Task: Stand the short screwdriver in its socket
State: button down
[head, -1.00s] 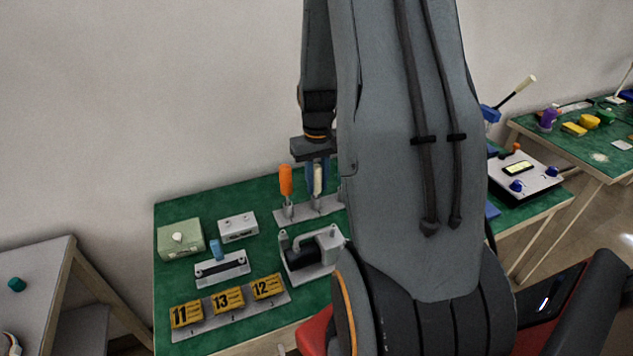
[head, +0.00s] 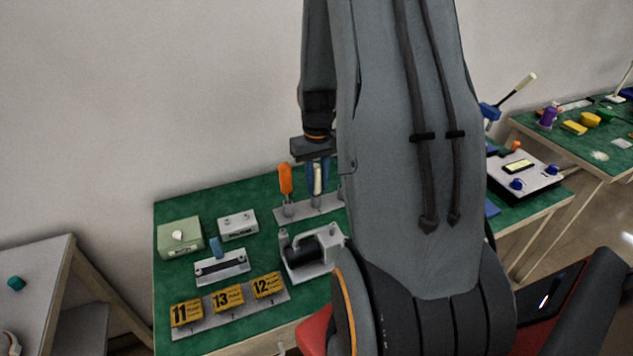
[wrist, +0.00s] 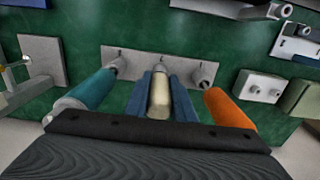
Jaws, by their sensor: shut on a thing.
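My gripper (wrist: 160,88) has its blue fingers shut on a cream-handled tool (wrist: 159,102), which I take to be the short screwdriver. The tool's handle also shows upright between the fingers in the head view (head: 318,180). It is over the middle of a grey socket rack (wrist: 135,58). An orange-handled tool (wrist: 229,109) stands in the rack on one side and a teal-handled tool (wrist: 92,91) on the other. The tool's lower end and the middle socket are hidden, so I cannot tell whether it is seated.
The green table (head: 170,285) also holds a grey pump-like device (head: 305,258), a green box (head: 180,238), a small grey box (head: 238,226) and a plate with yellow numbered blocks (head: 228,298). The orange and teal handles stand close beside my fingers.

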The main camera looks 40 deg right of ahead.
aim_at(317, 168)
jog(key=c, duration=1.4)
grip_release()
jog(key=shift+r+b, duration=0.9)
jog(key=shift+r, duration=3)
